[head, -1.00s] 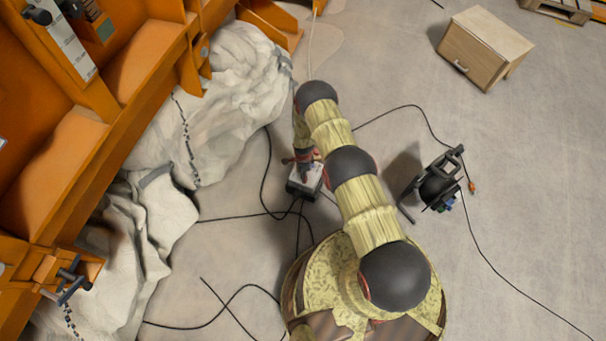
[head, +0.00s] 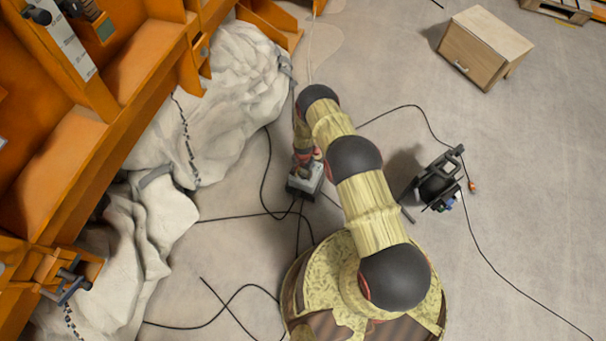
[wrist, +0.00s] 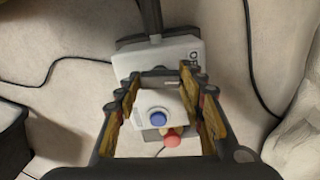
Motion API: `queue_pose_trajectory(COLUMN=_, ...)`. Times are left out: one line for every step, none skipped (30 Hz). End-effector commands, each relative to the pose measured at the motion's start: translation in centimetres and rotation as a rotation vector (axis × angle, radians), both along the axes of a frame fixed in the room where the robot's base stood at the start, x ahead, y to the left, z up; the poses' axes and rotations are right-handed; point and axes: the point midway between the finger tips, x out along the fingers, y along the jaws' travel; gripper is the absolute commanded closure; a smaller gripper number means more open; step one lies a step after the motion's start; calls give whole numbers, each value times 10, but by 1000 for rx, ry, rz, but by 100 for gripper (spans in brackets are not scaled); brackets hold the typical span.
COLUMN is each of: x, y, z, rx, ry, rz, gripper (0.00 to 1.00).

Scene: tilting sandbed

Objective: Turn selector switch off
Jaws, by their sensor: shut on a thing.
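A grey-white control box (wrist: 160,62) stands on the floor, and it also shows in the head view (head: 305,183), partly under my arm's end. In the wrist view a small white switch housing with a blue knob (wrist: 157,91) sits between my fingers, with a red button (wrist: 172,140) below it. My gripper (wrist: 157,84) has a finger on each side of the white housing and is shut on it. The exact contact of the fingers is hard to see. In the head view my gripper (head: 304,158) is just above the box. I cannot read the selector's position.
Black cables (head: 235,216) run over the floor around the box. White cloth bags (head: 235,90) and an orange frame (head: 60,150) stand at the left. A black reel on a stand (head: 438,185) and a wooden cabinet (head: 484,48) are at the right.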

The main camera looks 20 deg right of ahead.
Motion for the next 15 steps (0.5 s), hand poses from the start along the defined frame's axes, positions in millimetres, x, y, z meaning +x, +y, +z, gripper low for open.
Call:
queue_pose_trajectory(x=0, y=-1, z=0, rx=0, ry=0, rz=22, gripper=86)
queue_pose_trajectory(x=0, y=-1, z=0, rx=-1, ry=-1, rz=36, gripper=86)
queue_pose_trajectory(x=0, y=-1, z=0, rx=0, ry=-1, rz=52, gripper=86)
queue_pose_trajectory(x=1, y=-1, z=0, rx=0, ry=-1, rz=64, gripper=86)
queue_pose_trajectory(x=1, y=-1, z=0, rx=0, ry=-1, rz=75, gripper=86)
queue_pose_trajectory(x=1, y=-1, z=0, rx=0, ry=-1, rz=86, gripper=86)
queue_pose_trajectory(x=1, y=-1, z=0, rx=0, ry=-1, rz=95, gripper=86)
queue_pose_trajectory(x=1, y=-1, z=0, rx=0, ry=-1, rz=102, gripper=86)
queue_pose_trajectory(x=0, y=-1, z=0, rx=0, ry=-1, rz=109, gripper=86)
queue_pose_trajectory(x=0, y=-1, z=0, rx=0, ry=-1, rz=113, gripper=86)
queue_pose_trajectory(x=0, y=-1, z=0, rx=0, ry=-1, rz=117, gripper=86)
queue_pose_trajectory(x=0, y=-1, z=0, rx=0, ry=-1, rz=122, gripper=86)
queue_pose_trajectory(x=0, y=-1, z=0, rx=0, ry=-1, rz=125, gripper=86)
queue_pose_trajectory(x=0, y=-1, z=0, rx=0, ry=-1, rz=126, gripper=86)
queue_pose_trajectory(x=0, y=-1, z=0, rx=0, ry=-1, rz=128, gripper=86)
